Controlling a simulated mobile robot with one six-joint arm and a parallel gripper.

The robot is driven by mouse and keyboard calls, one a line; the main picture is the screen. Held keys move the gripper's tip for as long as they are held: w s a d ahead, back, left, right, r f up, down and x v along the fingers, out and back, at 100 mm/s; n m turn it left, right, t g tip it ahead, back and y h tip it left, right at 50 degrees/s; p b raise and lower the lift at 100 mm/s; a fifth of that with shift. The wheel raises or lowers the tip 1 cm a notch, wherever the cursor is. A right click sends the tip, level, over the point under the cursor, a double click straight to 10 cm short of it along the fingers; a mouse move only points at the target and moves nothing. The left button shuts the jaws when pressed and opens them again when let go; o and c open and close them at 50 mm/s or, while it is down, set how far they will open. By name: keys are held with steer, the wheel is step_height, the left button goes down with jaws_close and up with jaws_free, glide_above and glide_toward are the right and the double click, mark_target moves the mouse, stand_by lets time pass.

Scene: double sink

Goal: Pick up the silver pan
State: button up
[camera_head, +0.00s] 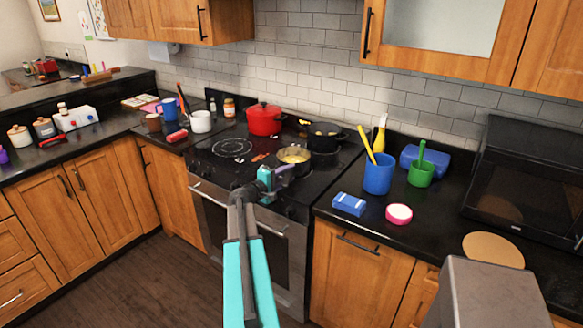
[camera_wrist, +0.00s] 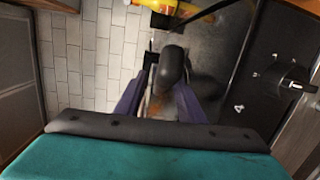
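The silver pan (camera_head: 294,155), with yellowish contents, sits on the front of the black stovetop. My gripper (camera_head: 280,172), teal with purple fingers, is at the near side of the pan, where the handle is. In the wrist view, a dark rounded handle-like part (camera_wrist: 172,68) lies between the two purple fingers of my gripper (camera_wrist: 160,92). The fingers stand apart on either side of it. I cannot tell whether they press on it. The pan's bowl is not clear in the wrist view.
A black pot (camera_head: 323,138) stands close behind the pan, and a red pot (camera_head: 264,119) behind left. Right of the stove, the counter holds a blue sponge (camera_head: 349,204), pink-white round item (camera_head: 399,214), blue cup (camera_head: 378,177) and green cup (camera_head: 421,175). Oven knobs (camera_wrist: 291,86) are near.

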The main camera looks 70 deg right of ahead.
steer(key=shift+d, duration=0.15)
stand_by(0.4)
steer(key=shift+s, duration=0.1)
jaws_close()
stand_by(1.2)
